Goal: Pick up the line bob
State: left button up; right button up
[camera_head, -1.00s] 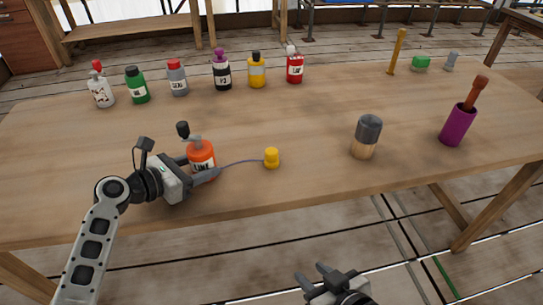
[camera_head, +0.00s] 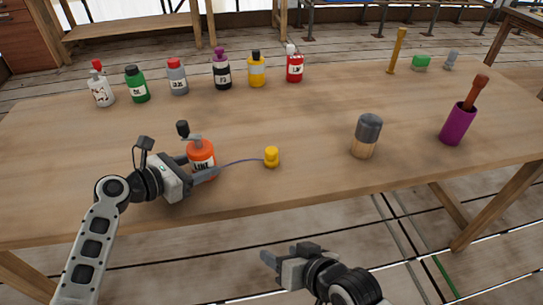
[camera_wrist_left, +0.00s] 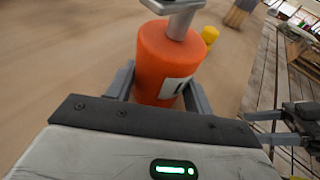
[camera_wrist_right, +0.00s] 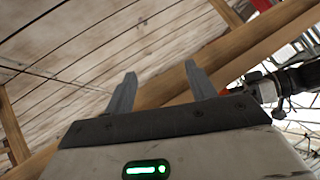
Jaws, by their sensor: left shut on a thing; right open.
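The line bob is a small yellow cylinder (camera_head: 271,157) on the table, joined by a thin purplish line (camera_head: 240,161) to an orange bottle (camera_head: 202,157) labelled "LINE". It also shows in the left wrist view (camera_wrist_left: 209,35), just past the bottle. My left gripper (camera_head: 203,170) is shut on the orange bottle, one finger on each side in the left wrist view (camera_wrist_left: 160,90). My right gripper (camera_head: 275,254) is open and empty, in front of the table's near edge and away from the bob. Its two fingers show apart in the right wrist view (camera_wrist_right: 160,88).
Several labelled bottles stand in a row at the back, such as a yellow one (camera_head: 257,71). A grey-topped wooden cylinder (camera_head: 364,145) stands right of the bob, with a purple holder (camera_head: 456,124) beyond it. The tabletop around the bob is clear.

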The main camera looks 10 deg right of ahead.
aim_at(272, 150)
jog(key=w+a+r+m+g, duration=0.1)
jog(key=w+a+r+g, duration=0.1)
jog(key=a+r, duration=0.1)
jog(key=w+a+r+m+g+y, duration=0.1)
jog(key=w+a+r+g, duration=0.1)
jog(key=w+a+r, duration=0.1)
jog(key=w+a+r+m+g, duration=0.1)
jog(key=w+a+r+g, duration=0.1)
jog(key=a+r, duration=0.2)
jog(key=shift+w+a+r+y, duration=0.15)
jog(key=shift+a+y, duration=0.25)
jog(key=shift+a, duration=0.2)
jog(key=r, duration=0.1)
jog(key=w+d+r+h, duration=0.1)
jog(key=w+r+h, duration=0.1)
jog(key=shift+w+d+r+g, duration=0.1)
jog(key=shift+d+r+g, duration=0.1)
jog(key=shift+d+g, duration=0.15)
jog(key=w+d+r+t+h, duration=0.2)
jog(key=w+d+r+h, duration=0.45)
jog(key=d, duration=0.35)
jog(key=shift+y, duration=0.25)
jog(key=x, duration=0.6)
jog(key=shift+w+d+r, duration=0.1)
jog(key=shift+w+r, duration=0.05)
jog(key=shift+w, duration=0.25)
jog(key=shift+x, duration=2.85)
jog(key=c, duration=1)
